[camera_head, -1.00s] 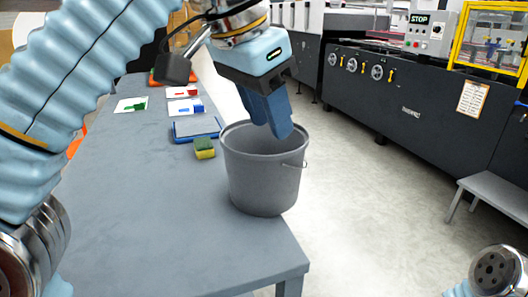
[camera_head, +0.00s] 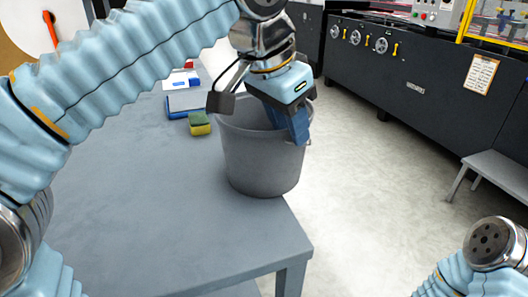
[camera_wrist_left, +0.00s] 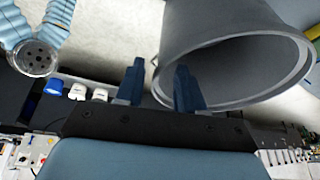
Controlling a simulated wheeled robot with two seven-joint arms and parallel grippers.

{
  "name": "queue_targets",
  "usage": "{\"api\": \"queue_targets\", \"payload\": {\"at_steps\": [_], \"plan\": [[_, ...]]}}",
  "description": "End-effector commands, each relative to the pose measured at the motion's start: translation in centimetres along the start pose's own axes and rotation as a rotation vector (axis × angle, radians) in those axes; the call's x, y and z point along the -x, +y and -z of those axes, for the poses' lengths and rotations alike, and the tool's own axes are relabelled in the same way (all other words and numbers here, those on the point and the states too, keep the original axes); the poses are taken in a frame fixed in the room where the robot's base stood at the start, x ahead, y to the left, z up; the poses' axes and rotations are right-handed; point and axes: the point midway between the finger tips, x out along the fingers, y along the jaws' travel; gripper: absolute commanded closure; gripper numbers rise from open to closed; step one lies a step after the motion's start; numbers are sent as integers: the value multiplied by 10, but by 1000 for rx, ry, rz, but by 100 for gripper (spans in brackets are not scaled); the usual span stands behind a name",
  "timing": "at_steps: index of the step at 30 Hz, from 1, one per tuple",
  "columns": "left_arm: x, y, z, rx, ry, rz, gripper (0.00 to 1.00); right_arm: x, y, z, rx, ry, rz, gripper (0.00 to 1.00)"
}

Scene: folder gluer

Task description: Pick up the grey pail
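The grey pail (camera_head: 258,165) stands upright on the blue-grey table (camera_head: 150,215), near its right edge. In the left wrist view its open mouth and wall (camera_wrist_left: 215,35) fill the upper right. My left gripper (camera_head: 288,125) is at the pail's right rim. In the left wrist view its two blue fingers (camera_wrist_left: 158,85) are apart, with the rim showing in the gap. One finger appears on the mouth side and the other outside. I cannot tell whether they touch the pail. The pail's handle is not clearly visible. My right gripper is out of view; only part of that arm shows.
A green and yellow sponge (camera_head: 200,123) lies left of the pail, with a blue-edged tray (camera_head: 187,101) behind it. A dark machine (camera_head: 410,90) and a grey step (camera_head: 497,175) stand to the right across open floor. The table's front is clear.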

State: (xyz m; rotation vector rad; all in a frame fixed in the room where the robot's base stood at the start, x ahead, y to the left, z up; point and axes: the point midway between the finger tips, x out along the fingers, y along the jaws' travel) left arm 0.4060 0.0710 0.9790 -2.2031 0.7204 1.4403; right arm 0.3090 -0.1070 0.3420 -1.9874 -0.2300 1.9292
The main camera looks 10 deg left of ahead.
Motion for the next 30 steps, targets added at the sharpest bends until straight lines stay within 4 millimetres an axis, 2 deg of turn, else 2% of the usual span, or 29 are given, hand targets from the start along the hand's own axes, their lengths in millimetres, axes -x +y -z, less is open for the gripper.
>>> {"api": "queue_targets", "payload": {"at_steps": [3, 6, 14, 21, 30], "plan": [[-21, -1, 2, 0, -2, 0, 62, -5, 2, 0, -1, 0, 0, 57], [-30, 0, 2, 0, -1, 0, 62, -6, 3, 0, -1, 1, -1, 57], [-32, 0, 3, 0, 0, 0, 62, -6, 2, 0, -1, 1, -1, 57], [-32, 0, 3, 0, 0, 0, 99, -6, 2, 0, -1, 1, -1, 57], [-32, 0, 3, 0, 0, 0, 100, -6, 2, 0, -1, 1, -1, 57]]}}
